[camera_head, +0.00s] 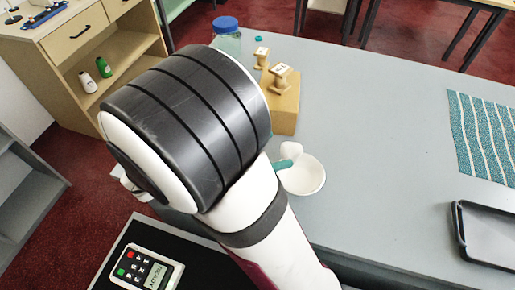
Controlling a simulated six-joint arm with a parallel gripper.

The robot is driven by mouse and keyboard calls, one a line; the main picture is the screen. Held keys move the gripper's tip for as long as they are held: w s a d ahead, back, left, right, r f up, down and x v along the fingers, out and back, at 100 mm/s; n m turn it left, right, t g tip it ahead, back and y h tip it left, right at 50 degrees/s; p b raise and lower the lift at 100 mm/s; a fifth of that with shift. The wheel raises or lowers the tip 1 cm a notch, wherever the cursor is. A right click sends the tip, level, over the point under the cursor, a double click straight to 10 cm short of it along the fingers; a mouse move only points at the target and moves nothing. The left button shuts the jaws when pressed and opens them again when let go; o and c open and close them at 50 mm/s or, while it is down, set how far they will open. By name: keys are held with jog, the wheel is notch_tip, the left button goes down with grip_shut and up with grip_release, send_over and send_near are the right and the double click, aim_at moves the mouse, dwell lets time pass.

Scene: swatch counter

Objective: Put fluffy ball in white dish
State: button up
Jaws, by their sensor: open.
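The white dish (306,178) is a small round bowl on the grey counter, just right of my arm; its left edge is partly covered. A small white rounded thing (291,150) shows at the dish's upper left rim, with a short teal piece (284,165) below it. I cannot tell whether either is the fluffy ball, or whether they lie in the dish or behind it. No other fluffy ball can be made out. My arm fills the middle of the view and hides part of the counter. My gripper's fingers cannot be seen.
A wooden block (284,108) with wooden stamp-like pieces (280,76) stands behind the dish, near a blue-capped bottle (227,36). A striped teal cloth (482,135) and dark tray (486,232) lie right. A keypad device (148,268) is front left. The counter's middle right is clear.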

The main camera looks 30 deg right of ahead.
jog(key=s+g+y, duration=0.1)
jog(key=s+n+g+y, duration=0.1)
jog(key=s, duration=0.1)
jog(key=s+a+y, duration=0.1)
jog(key=s, duration=0.1)
jog(key=shift+s+a+r+n+g, duration=0.1)
jog(key=shift+s+r+n+g, duration=0.1)
jog(key=shift+n+g, duration=0.2)
jog(key=s+y, duration=0.1)
jog(key=s+n+y, duration=0.1)
jog(key=s, duration=0.1)
jog(key=s+f+n+g+y, duration=0.1)
jog(key=shift+s+a+y, duration=0.3)
jog(key=shift+s, duration=0.1)
jog(key=s+a+f+n+t+y, duration=0.1)
jog(key=s+a+n+t+y, duration=0.2)
jog(key=a+n+y, duration=0.5)
jog(key=shift+s+a+n+y, duration=0.3)
jog(key=shift+s+a+y, duration=0.05)
jog(key=shift+a+y, duration=0.5)
